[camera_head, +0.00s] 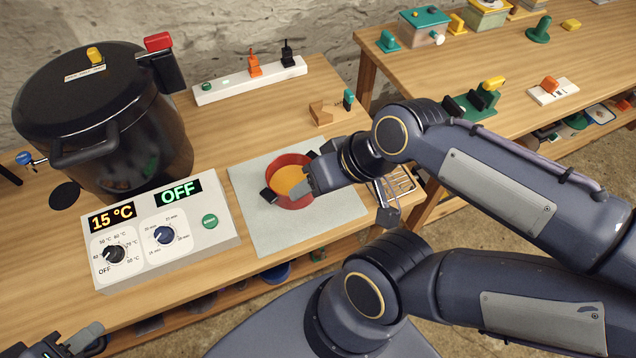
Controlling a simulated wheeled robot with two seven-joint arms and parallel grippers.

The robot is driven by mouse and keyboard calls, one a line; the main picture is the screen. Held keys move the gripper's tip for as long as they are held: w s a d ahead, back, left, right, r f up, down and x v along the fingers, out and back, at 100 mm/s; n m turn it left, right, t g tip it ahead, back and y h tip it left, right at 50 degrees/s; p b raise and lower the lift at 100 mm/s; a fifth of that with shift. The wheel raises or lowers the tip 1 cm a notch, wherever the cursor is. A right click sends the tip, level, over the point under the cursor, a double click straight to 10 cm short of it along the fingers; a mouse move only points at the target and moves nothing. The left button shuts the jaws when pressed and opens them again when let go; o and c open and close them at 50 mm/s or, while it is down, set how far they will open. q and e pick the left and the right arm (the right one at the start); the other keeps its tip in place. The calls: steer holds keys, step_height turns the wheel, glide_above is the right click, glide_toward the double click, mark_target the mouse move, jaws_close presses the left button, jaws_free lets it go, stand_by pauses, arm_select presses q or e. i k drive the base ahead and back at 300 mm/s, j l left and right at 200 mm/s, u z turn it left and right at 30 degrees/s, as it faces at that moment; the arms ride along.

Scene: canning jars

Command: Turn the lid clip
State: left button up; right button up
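A red pot (273,183) with orange contents or an orange top stands on the grey mat (325,218), with dark pieces at its rim. I cannot clearly make out a lid clip. My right gripper (343,198) reaches in from the right. One grey finger lies over the pot's right side, and the other appears at the mat's right edge, so it looks spread. Contact with the pot cannot be told. My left gripper (84,342) is at the bottom left, partly cut off, far from the pot; its opening is unclear.
A black canner (135,135) stands at the left, behind a control box (190,240) reading 15 °C and OFF. A wire rack (402,184) is beside the mat. A white switch strip (230,90) and wooden block (320,113) lie behind. A second table (450,75) stands at the right.

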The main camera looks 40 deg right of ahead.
mark_target(160, 42)
steer(key=i+j, duration=0.1)
steer(key=j, duration=0.3)
steer(key=i+j, duration=0.1)
steer(key=j, duration=0.3)
steer(key=i+j, duration=0.1)
steer(key=j, duration=0.3)
